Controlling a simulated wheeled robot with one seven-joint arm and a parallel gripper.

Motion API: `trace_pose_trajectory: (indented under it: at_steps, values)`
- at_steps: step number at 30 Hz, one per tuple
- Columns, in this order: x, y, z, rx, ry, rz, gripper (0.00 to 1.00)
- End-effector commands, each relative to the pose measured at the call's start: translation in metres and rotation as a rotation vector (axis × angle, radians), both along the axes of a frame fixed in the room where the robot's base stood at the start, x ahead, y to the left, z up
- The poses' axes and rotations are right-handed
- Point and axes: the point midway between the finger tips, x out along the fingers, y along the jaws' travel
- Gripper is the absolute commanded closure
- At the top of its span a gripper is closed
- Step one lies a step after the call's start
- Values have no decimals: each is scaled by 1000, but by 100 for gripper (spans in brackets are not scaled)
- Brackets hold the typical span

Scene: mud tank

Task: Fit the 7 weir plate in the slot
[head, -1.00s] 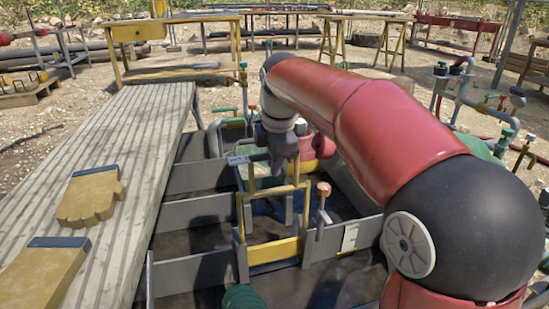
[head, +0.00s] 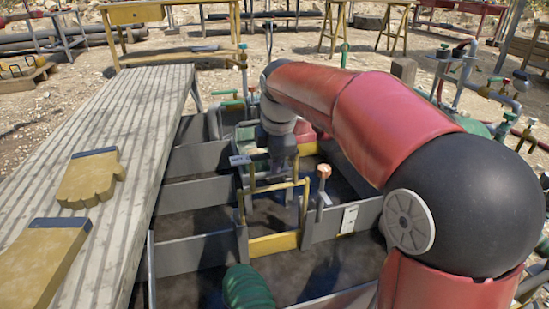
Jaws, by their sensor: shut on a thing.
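My gripper (head: 284,170) points down over the tank in the head view, shut on the handle of the yellow weir plate. The handle is a yellow frame with a top bar (head: 272,187) and two side posts. The yellow plate (head: 273,245) is upright at its foot, between two grey partition sections. The slot edges flank it at left (head: 242,247) and right (head: 306,232). I cannot tell how deep the plate sits in the slot. The fingertips are dark and hard to make out. A small label (head: 240,160) shows beside the gripper, its text too small to read.
An orange-topped lever (head: 323,188) stands close right of the plate. Grey partitions (head: 195,194) cross the tank. Pipes and valves (head: 465,75) stand at right.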

Motion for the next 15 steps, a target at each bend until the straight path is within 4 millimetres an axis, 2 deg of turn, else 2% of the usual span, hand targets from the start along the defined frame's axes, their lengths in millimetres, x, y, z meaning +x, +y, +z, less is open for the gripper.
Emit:
trace_pose_trajectory:
  at_steps: [15]
  values:
    - [0,0,-12,0,-1,0,100]
